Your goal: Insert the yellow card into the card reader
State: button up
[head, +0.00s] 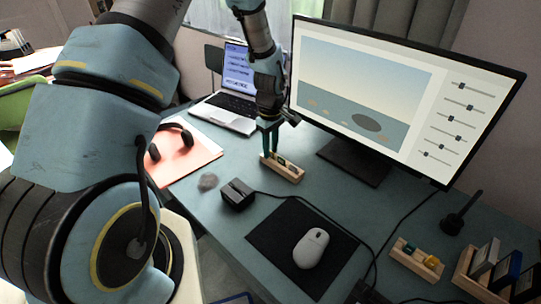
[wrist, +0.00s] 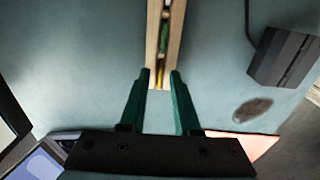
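A wooden holder (head: 293,175) stands on the desk, with thin cards on edge in its slot. In the wrist view the holder (wrist: 175,50) runs up from between my fingertips, with a green edge and, nearer me, a narrow yellow edge (wrist: 160,75) that looks like the yellow card. My gripper (head: 269,150) points down at the holder's left end. In the wrist view my gripper (wrist: 160,78) is open, its green fingers on either side of the holder's near end. Whether they touch it I cannot tell. A black grooved box (head: 237,194), seemingly the card reader, sits apart; it also shows in the wrist view (wrist: 283,58).
A monitor (head: 370,85) stands behind and a laptop (head: 232,105) at back left. A mouse (head: 311,248) lies on a black mat (head: 275,238), with cables around it. Headphones (head: 170,140) rest on a red folder (head: 190,163). A second wooden holder (head: 410,264) is at right.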

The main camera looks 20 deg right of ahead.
grip_shut()
dwell(0.5)
